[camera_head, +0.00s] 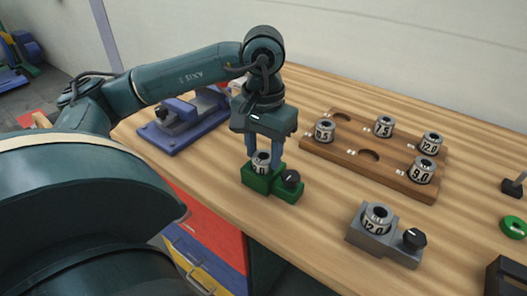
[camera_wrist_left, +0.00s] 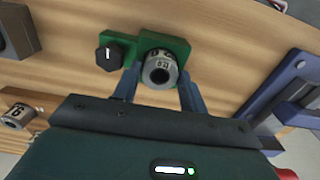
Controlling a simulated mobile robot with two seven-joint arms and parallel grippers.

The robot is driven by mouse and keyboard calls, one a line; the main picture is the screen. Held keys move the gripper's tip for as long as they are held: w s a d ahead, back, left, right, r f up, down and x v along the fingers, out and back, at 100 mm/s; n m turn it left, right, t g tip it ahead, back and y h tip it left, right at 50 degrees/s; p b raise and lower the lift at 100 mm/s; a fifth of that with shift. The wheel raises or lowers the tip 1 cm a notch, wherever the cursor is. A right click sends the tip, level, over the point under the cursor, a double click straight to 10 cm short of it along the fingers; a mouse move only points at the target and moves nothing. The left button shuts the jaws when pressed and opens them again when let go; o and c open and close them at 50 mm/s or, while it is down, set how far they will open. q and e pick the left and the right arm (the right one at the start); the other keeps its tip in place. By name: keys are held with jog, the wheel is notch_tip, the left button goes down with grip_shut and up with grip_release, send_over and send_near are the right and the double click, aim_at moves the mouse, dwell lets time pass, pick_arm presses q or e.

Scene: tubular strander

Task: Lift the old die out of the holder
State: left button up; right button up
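A grey metal die (camera_head: 261,161) sits upright in the green holder (camera_head: 254,181), which has a black knob (camera_head: 291,179) on its right part. My left gripper (camera_head: 264,155) points down at it, with one finger on each side of the die. In the left wrist view, the die (camera_wrist_left: 159,68) shows between the two fingertips. I cannot tell whether the fingers touch it. A second die (camera_head: 377,217), marked 12.0, sits in a grey holder (camera_head: 363,239) at the front right. My right gripper is not in view.
A wooden rack (camera_head: 330,153) behind holds several marked dies and has empty recesses. A blue vise-like fixture (camera_head: 172,137) stands to the left. A green ring (camera_head: 514,227) and dark items lie at the right edge. Bare table separates the two holders.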

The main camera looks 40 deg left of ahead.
pick_arm(q)
jog(key=shift+r, duration=0.1)
grip_shut()
